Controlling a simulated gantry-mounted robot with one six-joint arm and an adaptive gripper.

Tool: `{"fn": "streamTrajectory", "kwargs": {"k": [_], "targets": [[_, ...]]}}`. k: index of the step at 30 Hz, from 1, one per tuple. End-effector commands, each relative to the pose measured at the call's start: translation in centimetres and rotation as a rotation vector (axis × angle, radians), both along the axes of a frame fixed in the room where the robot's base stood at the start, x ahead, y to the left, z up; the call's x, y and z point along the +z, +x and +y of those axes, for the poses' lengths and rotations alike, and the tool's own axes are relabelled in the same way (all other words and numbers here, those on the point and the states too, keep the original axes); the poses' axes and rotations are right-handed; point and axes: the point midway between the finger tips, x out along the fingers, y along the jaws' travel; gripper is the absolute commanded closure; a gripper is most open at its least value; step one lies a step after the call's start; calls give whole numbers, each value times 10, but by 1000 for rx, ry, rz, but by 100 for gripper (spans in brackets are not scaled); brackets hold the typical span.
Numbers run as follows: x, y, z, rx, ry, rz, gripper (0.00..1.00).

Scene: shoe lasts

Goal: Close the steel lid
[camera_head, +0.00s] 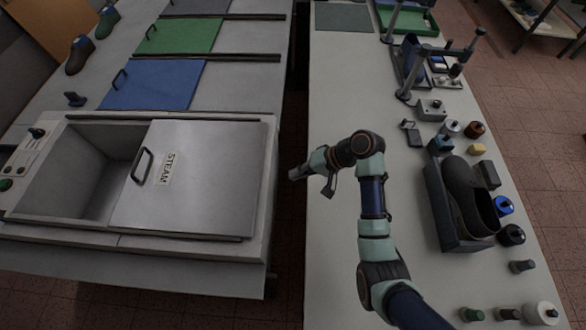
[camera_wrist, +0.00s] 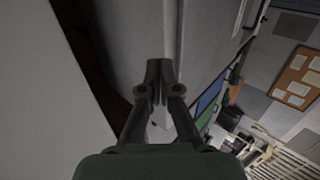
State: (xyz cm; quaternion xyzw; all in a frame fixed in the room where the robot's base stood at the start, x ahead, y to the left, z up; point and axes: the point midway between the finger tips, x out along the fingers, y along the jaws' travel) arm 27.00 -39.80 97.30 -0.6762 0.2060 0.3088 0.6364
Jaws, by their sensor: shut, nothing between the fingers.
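The steel lid (camera_head: 200,190) is a flat grey panel marked STEAM, with a dark bar handle (camera_head: 143,166) near its left edge. It lies over the right part of the steel steam box (camera_head: 262,200), and the box's left part (camera_head: 75,170) is open. My gripper (camera_head: 293,175) is right of the box, over the gap between the two benches, apart from the lid. In the wrist view my gripper (camera_wrist: 159,68) is shut and empty, pointing toward the grey side of the box.
Blue (camera_head: 155,84) and green (camera_head: 180,36) panels lie behind the box. Control buttons (camera_head: 20,160) sit at its left end. The right bench (camera_head: 330,110) holds a dark shoe last (camera_head: 468,200) in a tray, a press stand (camera_head: 410,65) and several small jars. Its left side is clear.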

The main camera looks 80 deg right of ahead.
Motion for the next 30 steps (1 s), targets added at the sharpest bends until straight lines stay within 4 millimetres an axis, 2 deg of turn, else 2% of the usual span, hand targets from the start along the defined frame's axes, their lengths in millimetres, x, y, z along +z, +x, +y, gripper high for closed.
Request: {"fn": "streamTrajectory", "kwargs": {"k": [1,9,13,18,30], "targets": [[-11,9,3,4,3,0,100],[-50,51,9,4,1,1,100],[-47,72,12,4,-2,1,100],[-46,86,14,2,-1,1,100],[-46,89,14,1,-1,1,100]]}}
